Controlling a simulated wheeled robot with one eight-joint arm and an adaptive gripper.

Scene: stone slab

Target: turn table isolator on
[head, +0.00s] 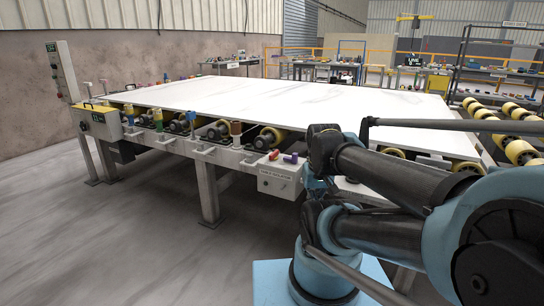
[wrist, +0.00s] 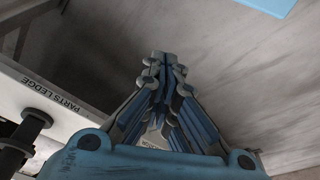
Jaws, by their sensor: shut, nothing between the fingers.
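A pale grey box (head: 278,184) hangs on the near side of the slab table (head: 240,158) in the head view. It has a small label that I cannot read for sure, and red and purple pieces show at its top. It may be the table isolator; I cannot make out its switch position. My gripper (wrist: 163,60) is shut and empty in the wrist view, with its fingertips over bare floor. In the head view my arm largely hides it, just right of the box. The isolator is not recognisable in the wrist view.
A white slab (head: 270,100) covers the table's rollers. A ledge marked PARTS LEDGE (wrist: 50,95) lies left of my gripper. Floor (head: 130,240) at front left is clear.

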